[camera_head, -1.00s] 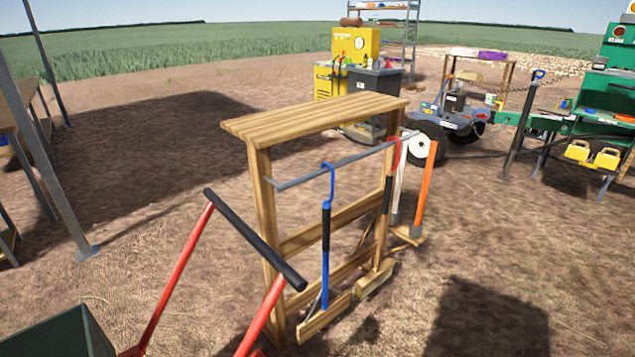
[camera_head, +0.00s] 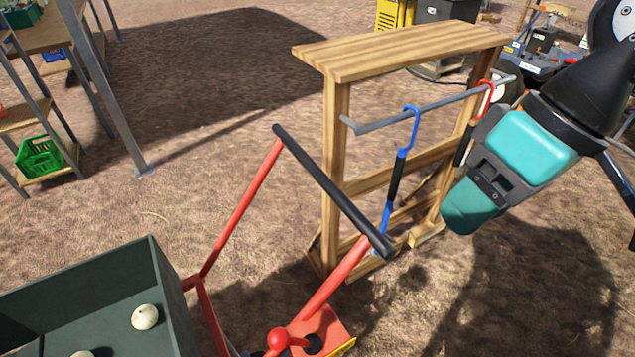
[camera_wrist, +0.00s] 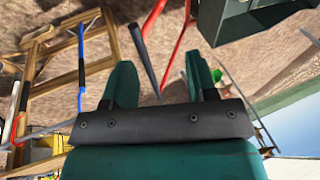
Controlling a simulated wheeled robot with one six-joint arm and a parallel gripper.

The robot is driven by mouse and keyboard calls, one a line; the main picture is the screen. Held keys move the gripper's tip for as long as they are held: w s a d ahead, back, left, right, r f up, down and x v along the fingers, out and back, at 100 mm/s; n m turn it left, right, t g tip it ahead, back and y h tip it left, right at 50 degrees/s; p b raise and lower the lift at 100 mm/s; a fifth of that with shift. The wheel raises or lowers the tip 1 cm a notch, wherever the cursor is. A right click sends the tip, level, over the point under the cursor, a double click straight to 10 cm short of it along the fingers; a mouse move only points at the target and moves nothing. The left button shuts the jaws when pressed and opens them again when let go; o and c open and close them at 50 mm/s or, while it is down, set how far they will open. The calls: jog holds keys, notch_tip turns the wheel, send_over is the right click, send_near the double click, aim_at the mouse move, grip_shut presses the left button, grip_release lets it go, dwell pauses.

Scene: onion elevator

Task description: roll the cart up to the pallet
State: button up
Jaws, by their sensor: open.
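The cart has a red tubular frame, a black handle bar (camera_head: 330,188) and a dark green box (camera_head: 175,300) at the lower left in the head view. Pale round onions (camera_head: 145,316) lie in the box. In the wrist view the black handle bar (camera_wrist: 145,60) runs between the lines of my gripper's two teal fingers (camera_wrist: 162,80). My gripper is open and holds nothing; I cannot tell how far the bar is from the fingers. My arm hangs at the right in the head view, apart from the handle. No pallet is identifiable in view.
A wooden stand (camera_head: 405,45) with a grey rail, a blue hooked tool (camera_head: 400,160) and a red hook is close behind the handle. A shelf with a green crate (camera_head: 40,158) and a grey post stand at the left. Bare dirt lies between.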

jog(key=w+a+r+p, duration=0.2)
jog(key=w+a, duration=0.2)
jog(key=w, duration=0.8)
jog(key=g+h, duration=0.2)
send_near(340, 191)
jog(key=shift+t, duration=0.3)
jog(key=p+x, duration=0.1)
jog(key=x, duration=0.5)
jog(key=p+x, duration=0.1)
jog(key=x, duration=0.2)
jog(key=shift+s+a+f+p, duration=0.1)
jog(key=shift+s+f+p, duration=0.2)
jog(key=shift+s+f, duration=0.05)
jog(key=shift+c, duration=0.2)
grip_shut()
